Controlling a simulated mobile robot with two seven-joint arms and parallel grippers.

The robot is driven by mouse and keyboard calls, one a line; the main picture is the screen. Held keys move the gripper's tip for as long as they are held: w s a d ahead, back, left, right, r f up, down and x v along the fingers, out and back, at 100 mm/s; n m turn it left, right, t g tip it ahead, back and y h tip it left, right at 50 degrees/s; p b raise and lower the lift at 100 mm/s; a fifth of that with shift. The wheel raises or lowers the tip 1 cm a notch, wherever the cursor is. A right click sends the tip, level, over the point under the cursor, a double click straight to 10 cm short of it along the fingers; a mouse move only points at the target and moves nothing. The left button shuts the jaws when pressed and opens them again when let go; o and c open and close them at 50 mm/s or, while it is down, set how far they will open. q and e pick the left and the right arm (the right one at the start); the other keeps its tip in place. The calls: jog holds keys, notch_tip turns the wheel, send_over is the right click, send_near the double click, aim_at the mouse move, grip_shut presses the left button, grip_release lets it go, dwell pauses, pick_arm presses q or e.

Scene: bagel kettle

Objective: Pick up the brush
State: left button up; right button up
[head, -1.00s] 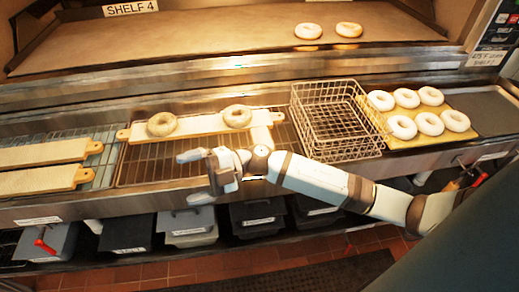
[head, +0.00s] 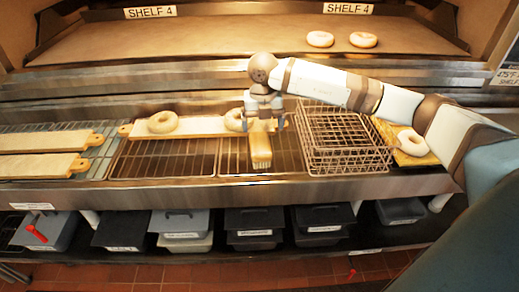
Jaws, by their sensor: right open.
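The brush (head: 260,152) has a pale tan block-shaped end and lies at the wire rack, just in front of the board with bagels. My right gripper (head: 265,124) points down over it with its fingers apart, one on each side of the brush. The brush's upper part is hidden behind the gripper, and I cannot tell whether the fingers touch it. My left gripper is not in view.
A wire basket (head: 345,160) stands right of the brush. A board (head: 200,124) with two bagels lies behind and left of it. More boards (head: 40,166) lie at far left. Bins (head: 255,228) stand below the counter. Shelf 4 (head: 230,40) holds two bagels.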

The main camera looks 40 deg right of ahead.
aim_at(260, 142)
notch_tip(260, 142, down, 4)
jog(key=shift+r, duration=0.1)
jog(key=f, duration=0.5)
jog(key=shift+w+a+f+p, duration=0.15)
jog(key=shift+a+f+p, duration=0.15)
jog(key=shift+a+p, duration=0.1)
jog(key=c, duration=1)
